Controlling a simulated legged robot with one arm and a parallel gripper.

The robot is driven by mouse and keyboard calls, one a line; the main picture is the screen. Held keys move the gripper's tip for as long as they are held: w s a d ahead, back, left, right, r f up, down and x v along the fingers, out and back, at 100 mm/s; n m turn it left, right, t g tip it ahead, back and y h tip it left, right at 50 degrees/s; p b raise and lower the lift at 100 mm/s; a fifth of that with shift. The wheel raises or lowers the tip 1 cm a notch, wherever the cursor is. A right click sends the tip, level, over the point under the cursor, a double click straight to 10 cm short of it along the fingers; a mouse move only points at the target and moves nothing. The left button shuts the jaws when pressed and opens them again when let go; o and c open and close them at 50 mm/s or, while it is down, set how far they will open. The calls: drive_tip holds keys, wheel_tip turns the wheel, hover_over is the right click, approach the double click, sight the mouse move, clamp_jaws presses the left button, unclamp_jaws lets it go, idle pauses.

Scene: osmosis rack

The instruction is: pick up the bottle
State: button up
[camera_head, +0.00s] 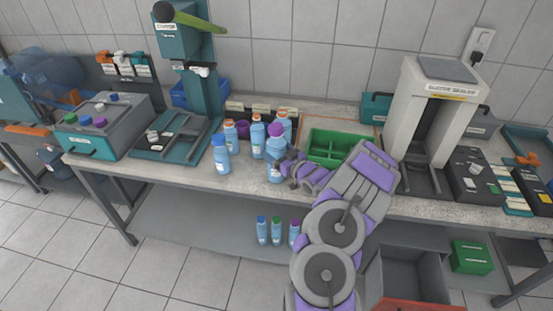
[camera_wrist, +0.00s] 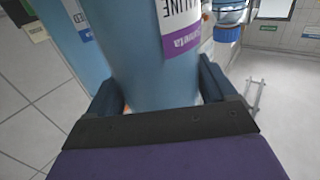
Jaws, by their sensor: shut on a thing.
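A light blue bottle with a purple cap (camera_head: 276,145) stands upright at the front of the bottle group on the bench. My gripper (camera_head: 286,168) reaches it from the right, low on its body. In the wrist view the blue bottle (camera_wrist: 140,50), with a white and purple label, fills the space between the two dark fingers of my gripper (camera_wrist: 160,88). The gripper is shut on this bottle. The fingers hide part of its lower body. I cannot tell whether its base touches the bench.
Several other blue bottles (camera_head: 221,158) stand close by on the left and behind. A green tray (camera_head: 345,143) lies to the right. A teal press stand (camera_head: 203,90) and a white machine (camera_head: 418,105) flank the area. More bottles (camera_head: 276,231) stand on the lower shelf.

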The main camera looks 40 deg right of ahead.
sight(277, 143)
drive_tip(key=shift+d+r+p, duration=0.15)
drive_tip(key=shift+r+p, duration=0.5)
drive_tip(key=shift+r, duration=1.2)
drive_tip(key=s+a, duration=0.2)
drive_tip(key=s, duration=0.2)
drive_tip(key=s+a+r+p, duration=0.1)
drive_tip(key=s+a, duration=0.2)
drive_tip(key=s, duration=0.2)
drive_tip(key=s+a+p, duration=0.1)
drive_tip(key=s+a, duration=0.1)
drive_tip(key=s, duration=0.3)
drive_tip(key=shift+s+a+r, duration=0.1)
drive_tip(key=shift+a+r, duration=0.1)
drive_tip(key=shift+a, duration=0.1)
